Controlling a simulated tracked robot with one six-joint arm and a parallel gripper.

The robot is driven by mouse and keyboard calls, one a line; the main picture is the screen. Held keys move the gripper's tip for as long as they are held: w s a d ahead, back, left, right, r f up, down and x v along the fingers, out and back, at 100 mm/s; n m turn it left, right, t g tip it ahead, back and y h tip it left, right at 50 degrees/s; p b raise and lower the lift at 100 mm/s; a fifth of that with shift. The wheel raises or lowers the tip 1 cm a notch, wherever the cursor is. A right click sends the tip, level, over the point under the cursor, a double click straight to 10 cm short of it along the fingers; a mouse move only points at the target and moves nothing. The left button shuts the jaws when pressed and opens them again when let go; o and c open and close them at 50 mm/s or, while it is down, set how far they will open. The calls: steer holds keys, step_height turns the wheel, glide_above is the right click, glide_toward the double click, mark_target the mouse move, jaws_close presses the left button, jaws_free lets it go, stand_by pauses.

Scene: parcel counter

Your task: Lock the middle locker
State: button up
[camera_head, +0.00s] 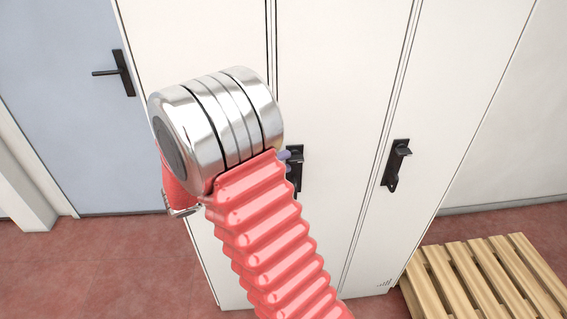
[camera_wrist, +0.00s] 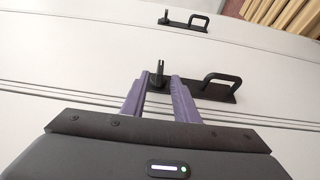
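The middle locker (camera_head: 335,100) is a tall white door, closed as far as I can see. Its black lock plate (camera_head: 298,180) is partly hidden by my arm in the head view. In the wrist view, this plate (camera_wrist: 208,91) has a small upright black knob (camera_wrist: 159,74) at its left end and a loop handle (camera_wrist: 222,82) at its right. My gripper (camera_wrist: 159,82) has purple fingers, parted, with the knob between or just beyond their tips. I cannot tell whether they touch it. In the head view, only a bit of the purple fingers (camera_head: 286,155) shows.
The right locker (camera_head: 455,90) has a similar black lock (camera_head: 397,163), also in the wrist view (camera_wrist: 185,21). A wooden pallet (camera_head: 485,275) lies on the red floor at the lower right. A blue door (camera_head: 60,110) with a black handle stands at the left.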

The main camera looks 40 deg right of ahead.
steer(key=v, duration=1.2)
steer(key=shift+a, duration=0.25)
steer(key=shift+f, duration=0.1)
steer(key=s+a+f+n+y, duration=0.5)
steer(key=s+a+f+y, duration=0.1)
steer(key=s+f+y, duration=0.45)
steer(key=s+a+r+m+t+y, duration=0.1)
steer(key=s+a+r+t+y, duration=0.1)
steer(key=r, duration=0.5)
steer(key=s+a+r+m+t+y, duration=0.1)
steer(key=s+a+r+t+y, duration=0.2)
steer(key=r+t+y, duration=0.2)
steer(key=shift+s+a+r+m+t, duration=0.2)
steer(key=shift+r+m+t, duration=0.2)
steer(key=shift+r+t, duration=0.85)
